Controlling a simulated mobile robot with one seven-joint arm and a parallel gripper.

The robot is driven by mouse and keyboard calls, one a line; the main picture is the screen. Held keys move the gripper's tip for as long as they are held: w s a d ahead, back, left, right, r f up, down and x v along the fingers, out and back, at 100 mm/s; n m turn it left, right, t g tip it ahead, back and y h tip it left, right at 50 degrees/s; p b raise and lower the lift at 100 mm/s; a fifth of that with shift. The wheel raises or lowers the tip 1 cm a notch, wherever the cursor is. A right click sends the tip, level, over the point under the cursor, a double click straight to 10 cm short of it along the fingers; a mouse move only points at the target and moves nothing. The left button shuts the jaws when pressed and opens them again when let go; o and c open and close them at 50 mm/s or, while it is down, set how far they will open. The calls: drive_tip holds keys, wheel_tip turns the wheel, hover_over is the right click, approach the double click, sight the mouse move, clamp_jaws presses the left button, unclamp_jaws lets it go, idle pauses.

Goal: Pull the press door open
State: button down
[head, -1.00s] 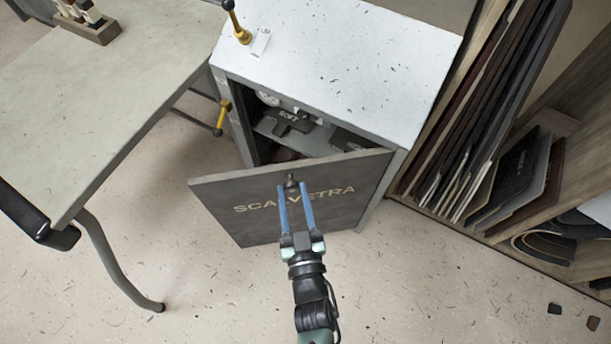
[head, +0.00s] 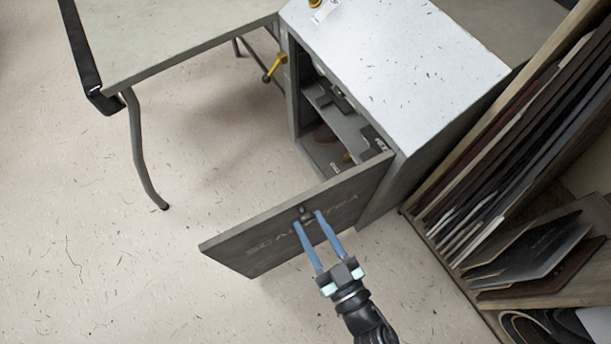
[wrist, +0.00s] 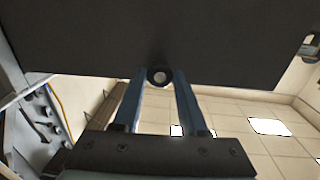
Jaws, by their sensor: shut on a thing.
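The press door (head: 345,205) is a dark grey panel with faded gold lettering, hinged at its right side on the white-topped press (head: 400,70). It stands swung well out from the cabinet, and shelves with dark parts show inside. My gripper (head: 312,213) is at the door's outer face, its blue fingers shut on the small dark knob (head: 305,212). In the wrist view the round knob (wrist: 159,75) sits between the two fingertips, with the dark door (wrist: 220,40) filling the top of the picture.
A grey table (head: 175,30) with a bent metal leg (head: 143,150) stands at the upper left. A rack of dark sheets (head: 510,130) stands close on the right. A yellow-handled lever (head: 275,67) sticks out from the press's left side. The floor left of the door is clear.

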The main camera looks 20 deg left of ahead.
drive_tip(key=shift+s+d+n+g+y+b, duration=0.3)
drive_tip(key=shift+d+n+g+y+b, duration=0.25)
drive_tip(key=shift+d, duration=0.4)
drive_tip(key=shift+s+d+n+g+y+b, duration=0.25)
drive_tip(key=shift+s+d+n+g+b, duration=0.15)
drive_tip(key=shift+d+g, duration=0.45)
drive_tip(key=shift+s+d+n+g+y+b, duration=0.25)
drive_tip(key=shift+d+n+g+y+b, duration=0.3)
drive_tip(key=shift+d, duration=0.45)
drive_tip(key=shift+c, duration=2.2)
unclamp_jaws()
drive_tip(key=v, duration=1.3)
drive_tip(key=shift+r, duration=0.15)
